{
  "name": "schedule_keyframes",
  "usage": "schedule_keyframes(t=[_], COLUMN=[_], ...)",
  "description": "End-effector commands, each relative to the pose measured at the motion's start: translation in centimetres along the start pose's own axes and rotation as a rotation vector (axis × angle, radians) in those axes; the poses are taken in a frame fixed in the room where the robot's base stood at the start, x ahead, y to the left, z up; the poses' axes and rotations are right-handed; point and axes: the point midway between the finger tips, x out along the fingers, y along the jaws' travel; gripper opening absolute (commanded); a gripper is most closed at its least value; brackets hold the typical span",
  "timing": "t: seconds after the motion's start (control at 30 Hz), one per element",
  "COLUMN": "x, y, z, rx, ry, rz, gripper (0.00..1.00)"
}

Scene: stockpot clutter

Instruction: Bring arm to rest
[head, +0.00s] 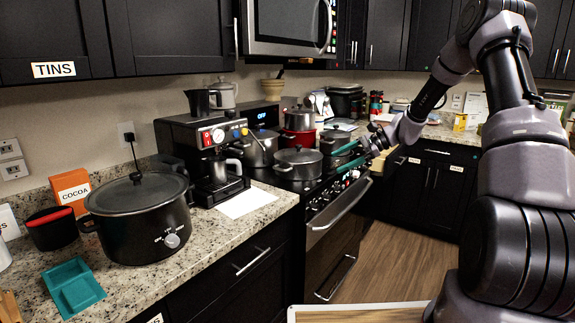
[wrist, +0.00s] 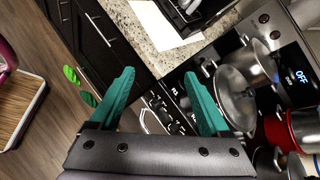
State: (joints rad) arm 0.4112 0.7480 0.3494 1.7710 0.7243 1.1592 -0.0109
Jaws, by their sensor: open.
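My gripper (head: 342,157) is at the end of my raised arm, in front of the stove on the right side of the head view. Its teal fingers are spread apart with nothing between them. In the wrist view the open fingers (wrist: 159,76) point toward the stove front and counter edge, apart from both as far as I can tell. My arm (head: 520,140) reaches from the lower right up and over to the gripper.
The stove front has a handle (head: 345,205) near the gripper. A coffee machine (head: 210,150), slow cooker (head: 137,225), cocoa box (head: 71,188) and teal tray (head: 72,288) stand on the left counter. A red pot (head: 300,139) is at the back. Wooden floor (head: 400,262) below is open.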

Motion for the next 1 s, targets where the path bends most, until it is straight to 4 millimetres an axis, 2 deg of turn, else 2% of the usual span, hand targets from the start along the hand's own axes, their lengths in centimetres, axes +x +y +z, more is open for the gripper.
schedule_keyframes(t=[0.03, 0.1, 0.27, 0.5, 0.8, 1.0], x=[-0.9, -2.1, -5.0, -9.8, -15.7, -19.1], y=[0.2, 0.9, 2.9, 6.8, 13.4, 18.3], z=[2.2, 4.6, 10.0, 17.1, 24.4, 27.5], rx=[-0.058, -0.130, -0.291, -0.520, -0.785, -0.944], ry=[0.042, 0.099, 0.229, 0.421, 0.648, 0.782], rz=[0.032, 0.076, 0.163, 0.256, 0.314, 0.319], gripper=[0.80, 0.80, 0.80, 0.80, 0.80, 0.80])
